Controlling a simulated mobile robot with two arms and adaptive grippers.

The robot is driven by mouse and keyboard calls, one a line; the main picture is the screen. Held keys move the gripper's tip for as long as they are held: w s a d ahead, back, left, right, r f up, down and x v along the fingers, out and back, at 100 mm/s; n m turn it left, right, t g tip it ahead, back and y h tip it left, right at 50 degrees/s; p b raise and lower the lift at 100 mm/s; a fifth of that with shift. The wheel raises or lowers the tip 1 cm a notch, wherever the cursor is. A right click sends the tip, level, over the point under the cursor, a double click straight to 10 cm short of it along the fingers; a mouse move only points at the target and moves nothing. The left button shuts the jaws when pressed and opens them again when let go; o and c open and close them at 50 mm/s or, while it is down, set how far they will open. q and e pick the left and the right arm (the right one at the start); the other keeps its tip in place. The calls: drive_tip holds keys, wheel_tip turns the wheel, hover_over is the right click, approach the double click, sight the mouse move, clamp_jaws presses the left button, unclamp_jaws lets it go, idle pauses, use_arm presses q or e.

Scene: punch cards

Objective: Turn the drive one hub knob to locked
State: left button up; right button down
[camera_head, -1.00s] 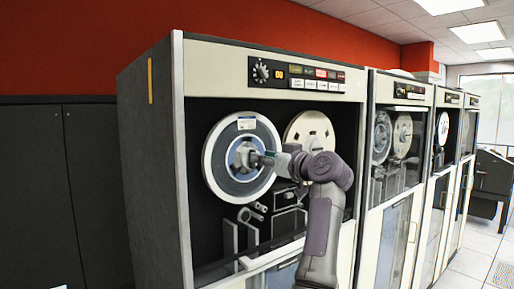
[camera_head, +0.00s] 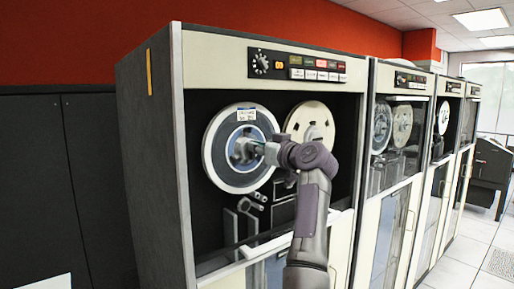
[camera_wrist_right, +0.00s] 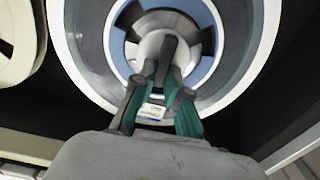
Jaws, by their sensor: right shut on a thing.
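The drive one hub knob (camera_head: 240,151) is at the centre of the left tape reel (camera_head: 215,150) on the nearest cabinet, a grey reel with a white rim and a paper label. In the right wrist view the knob (camera_wrist_right: 170,50) is a pale round hub with a dark raised bar across it, inside a blue ring. My right gripper (camera_head: 250,149) reaches it from the right. In the wrist view its fingertips (camera_wrist_right: 163,72) are shut on the knob's bar. The lock marking is not readable. My left gripper is not in view.
A cream reel (camera_head: 311,122) sits just right of the hub, close behind my right arm. Tape guides (camera_head: 247,215) are below. A control panel (camera_head: 297,66) with a dial and buttons is above. More tape cabinets (camera_head: 400,140) stand to the right, with open floor beyond.

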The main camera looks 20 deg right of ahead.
drive_tip(key=shift+d+m, duration=0.1)
drive_tip(key=shift+m, duration=0.3)
drive_tip(key=shift+w+d+f+m+p, duration=0.15)
drive_tip(key=shift+m+p, duration=0.95)
drive_tip(key=shift+m, duration=1.75)
drive_tip(key=shift+d+f+m+p, duration=0.25)
drive_tip(key=shift+m+p, duration=0.8)
drive_tip(key=shift+m, duration=1.75)
drive_tip(key=shift+w+d+f+m+p, duration=0.15)
drive_tip(key=shift+m+p, duration=0.95)
drive_tip(key=shift+m, duration=1.75)
drive_tip(key=shift+f, duration=0.15)
drive_tip(key=c, duration=1.2)
unclamp_jaws()
drive_tip(key=shift+s, duration=0.1)
drive_tip(key=v, duration=1.2)
